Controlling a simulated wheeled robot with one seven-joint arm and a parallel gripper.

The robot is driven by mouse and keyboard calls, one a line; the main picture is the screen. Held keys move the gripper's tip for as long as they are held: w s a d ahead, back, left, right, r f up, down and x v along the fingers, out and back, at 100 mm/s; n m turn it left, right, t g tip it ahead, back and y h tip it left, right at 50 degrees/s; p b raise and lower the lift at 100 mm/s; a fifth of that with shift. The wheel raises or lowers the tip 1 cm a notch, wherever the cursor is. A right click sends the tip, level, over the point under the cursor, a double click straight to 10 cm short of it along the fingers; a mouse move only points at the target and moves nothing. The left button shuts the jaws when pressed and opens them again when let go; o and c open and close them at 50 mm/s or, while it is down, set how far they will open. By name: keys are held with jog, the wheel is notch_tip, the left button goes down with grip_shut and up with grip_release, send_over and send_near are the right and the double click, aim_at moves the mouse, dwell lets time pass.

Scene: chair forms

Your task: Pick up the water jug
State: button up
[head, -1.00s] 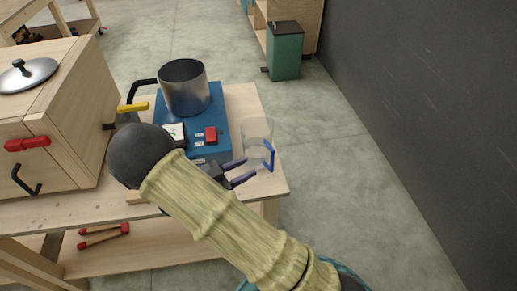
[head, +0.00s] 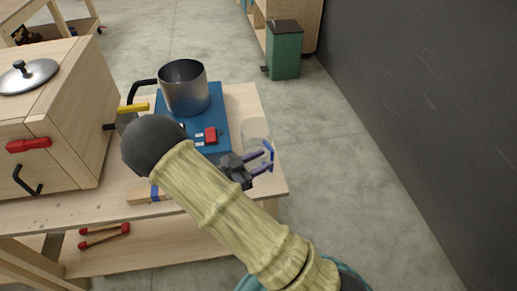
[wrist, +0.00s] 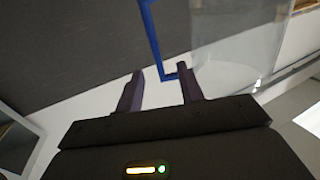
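The water jug (head: 254,130) is a clear cylinder with a blue handle (head: 269,152). It stands upright on the right side of the wooden table, beside the blue base. In the head view my gripper (head: 266,161) is at the handle, its two dark blue fingers pointing right. In the wrist view the gripper (wrist: 160,83) is open, and the lower end of the blue handle (wrist: 153,40) lies between or just beyond its fingertips. The clear jug body (wrist: 235,40) fills the upper right there. I cannot tell whether a finger touches the handle.
A metal pot (head: 185,88) stands on the blue base (head: 222,118), left of the jug. A wooden cabinet (head: 85,125) is at the left. The wooden table (head: 245,100) ends just right of the jug. A green bin (head: 284,52) stands on the floor behind, beside a dark wall.

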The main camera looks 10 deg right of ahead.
jog(key=x, duration=0.6)
jog(key=shift+p, duration=0.4)
jog(key=shift+d, duration=0.1)
grip_shut()
